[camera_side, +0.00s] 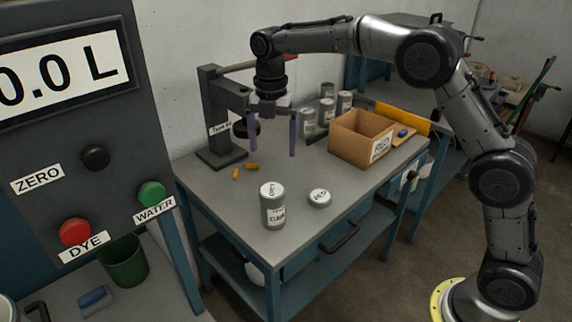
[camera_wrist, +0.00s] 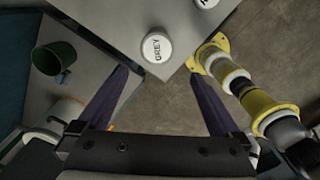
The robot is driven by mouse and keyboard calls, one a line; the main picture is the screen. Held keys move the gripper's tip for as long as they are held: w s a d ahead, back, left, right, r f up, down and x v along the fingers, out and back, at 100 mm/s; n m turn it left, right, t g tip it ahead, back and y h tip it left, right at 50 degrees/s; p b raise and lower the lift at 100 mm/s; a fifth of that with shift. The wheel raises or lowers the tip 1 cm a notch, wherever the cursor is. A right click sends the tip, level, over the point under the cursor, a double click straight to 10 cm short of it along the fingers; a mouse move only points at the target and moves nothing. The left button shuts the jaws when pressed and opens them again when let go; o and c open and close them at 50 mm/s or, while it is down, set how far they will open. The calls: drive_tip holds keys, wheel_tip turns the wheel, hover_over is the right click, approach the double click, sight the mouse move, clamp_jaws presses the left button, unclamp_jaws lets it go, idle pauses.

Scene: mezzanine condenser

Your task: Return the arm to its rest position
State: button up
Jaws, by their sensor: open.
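My gripper (camera_side: 272,137) hangs over the back of the grey workbench (camera_side: 225,185), in front of a dark stand (camera_side: 222,150). Its two purple fingers point down, spread apart, with nothing between them. The arm arches up from its yellow-ringed base at the lower right. In the wrist view the open fingers (camera_wrist: 158,75) frame bench edge and floor. A can with a white lid marked GREY (camera_side: 272,208) stands upright on the bench, apart from the fingers; its lid also shows in the wrist view (camera_wrist: 157,47).
A white lid marked RED (camera_side: 320,197) is right of the can. A cardboard box (camera_side: 347,142) stands at the bench's right. Grey cans (camera_side: 326,112) stand behind. Small orange pieces (camera_side: 252,166) lie near the stand. A control panel (camera_side: 60,150) and green cup (camera_side: 123,263) are at left.

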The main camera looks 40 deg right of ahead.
drive_tip(key=s+d+r+m+t, duration=0.1)
drive_tip(key=s+d+r+m, duration=0.1)
drive_tip(key=s+r+m, duration=0.5)
drive_tip(key=s+d+r+m+t, duration=0.1)
drive_tip(key=s+m, duration=0.3)
drive_tip(key=s, duration=0.7)
drive_tip(key=s+d+f+m+t, duration=0.1)
drive_tip(key=s+f+m, duration=0.1)
drive_tip(key=s+m, duration=0.4)
drive_tip(key=s+d+f+m+t, duration=0.1)
drive_tip(key=s+f+m+t, duration=0.1)
drive_tip(key=s+m, duration=0.5)
drive_tip(key=s, duration=0.3)
drive_tip(key=shift+d+f+m+t, duration=0.3)
drive_tip(key=shift+d+f, duration=0.1)
